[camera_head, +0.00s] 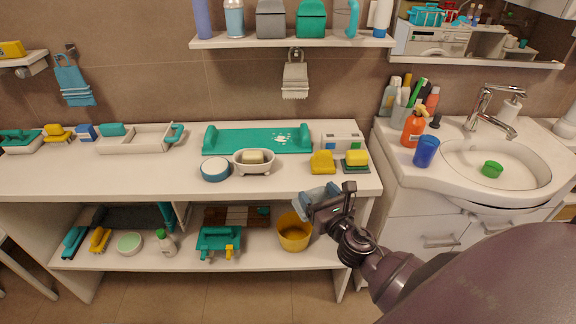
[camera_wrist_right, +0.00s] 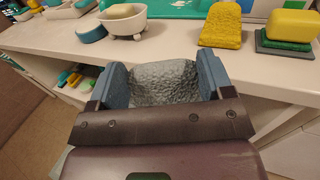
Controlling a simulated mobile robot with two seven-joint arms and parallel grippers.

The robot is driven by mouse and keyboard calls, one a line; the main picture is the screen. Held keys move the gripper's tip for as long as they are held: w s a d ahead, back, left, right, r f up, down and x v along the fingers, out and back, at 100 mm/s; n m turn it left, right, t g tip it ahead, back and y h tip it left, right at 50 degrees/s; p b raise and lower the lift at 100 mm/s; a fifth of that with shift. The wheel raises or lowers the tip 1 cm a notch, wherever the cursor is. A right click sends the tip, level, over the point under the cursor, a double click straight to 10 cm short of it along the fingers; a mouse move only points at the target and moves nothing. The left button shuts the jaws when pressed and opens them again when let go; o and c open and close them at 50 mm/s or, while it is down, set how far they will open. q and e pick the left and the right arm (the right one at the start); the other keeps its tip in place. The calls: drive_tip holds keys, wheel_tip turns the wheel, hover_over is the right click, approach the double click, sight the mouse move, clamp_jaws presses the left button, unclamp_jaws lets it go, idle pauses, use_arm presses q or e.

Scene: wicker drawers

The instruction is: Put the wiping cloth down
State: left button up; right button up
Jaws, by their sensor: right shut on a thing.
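My right gripper (camera_head: 320,197) is in front of the counter's front edge, near its right end. In the right wrist view the gripper (camera_wrist_right: 163,88) has its two blue fingers pressed on either side of a grey, rough-textured cloth (camera_wrist_right: 164,75). The cloth looks bunched up, and its lower part is hidden behind the gripper's body. In the head view the gripper and arm mostly cover it. My left gripper is in neither view.
The white counter (camera_head: 287,186) carries a soap dish (camera_head: 254,167), a round blue tin (camera_head: 215,170), a yellow sponge (camera_head: 322,162) and a green tray (camera_head: 240,141). An orange bucket (camera_head: 294,236) stands on the shelf below. A sink (camera_head: 470,165) is at right. Some counter front is bare.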

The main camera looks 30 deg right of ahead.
drive_tip(key=w, duration=0.4)
drive_tip(key=w+d, duration=0.1)
drive_tip(key=w, duration=0.4)
drive_tip(key=w+d, duration=0.1)
drive_tip(key=w, duration=0.4)
drive_tip(key=shift+d+f, duration=0.1)
drive_tip(key=shift+f, duration=0.2)
drive_tip(key=shift+f, duration=0.15)
drive_tip(key=o, duration=0.9)
drive_tip(key=shift+b, duration=0.3)
